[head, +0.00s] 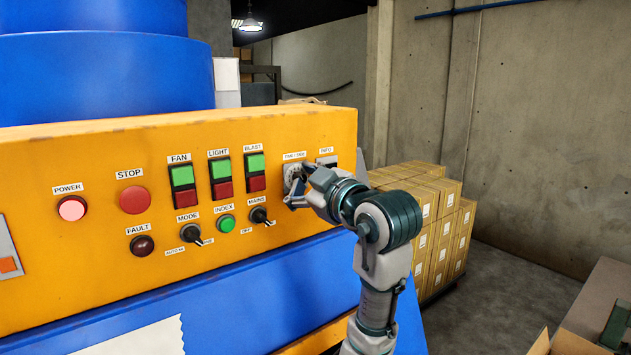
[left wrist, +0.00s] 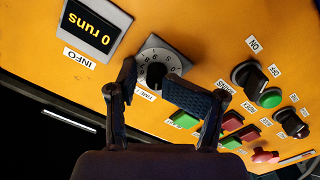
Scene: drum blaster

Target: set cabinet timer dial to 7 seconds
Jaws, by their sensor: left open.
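The timer dial (left wrist: 158,57) is a black round knob with white marks on a grey plate, set in the orange cabinet panel (head: 110,160). In the head view the dial (head: 290,171) is partly hidden by my left gripper (head: 298,187), which is at the panel's right part. In the left wrist view my left gripper (left wrist: 155,88) is open, its two dark fingers apart in front of the dial's lower part. I cannot tell whether they touch the knob. The exact setting is not readable. My right gripper is not in view.
The info display (left wrist: 88,27) reads "0 runs" beside the dial. The green and red blast buttons (head: 256,172) and the mains switch (head: 259,215) are close to the dial's left in the head view. Stacked boxes (head: 440,215) stand right of the cabinet.

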